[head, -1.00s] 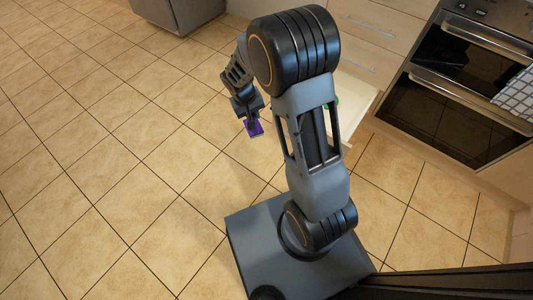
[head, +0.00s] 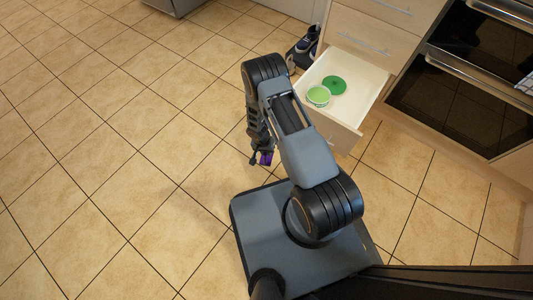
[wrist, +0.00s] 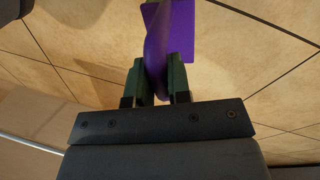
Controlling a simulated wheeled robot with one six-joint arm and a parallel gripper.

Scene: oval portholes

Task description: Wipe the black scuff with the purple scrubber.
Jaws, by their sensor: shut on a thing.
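My gripper (head: 262,160) is shut on the purple scrubber (head: 266,158) and holds it above the tiled floor. In the wrist view the scrubber (wrist: 178,32) stands between the two green-padded fingers (wrist: 160,84), with its flat purple part beyond the fingertips. My arm covers part of the scrubber in the head view. I cannot make out a black scuff in either view.
An open drawer (head: 370,88) holds a green bowl (head: 318,96) and a green disc (head: 334,85). Dark shoes (head: 307,42) stand behind it. An oven (head: 455,95) is at the right. The tiled floor (head: 110,150) at the left is clear.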

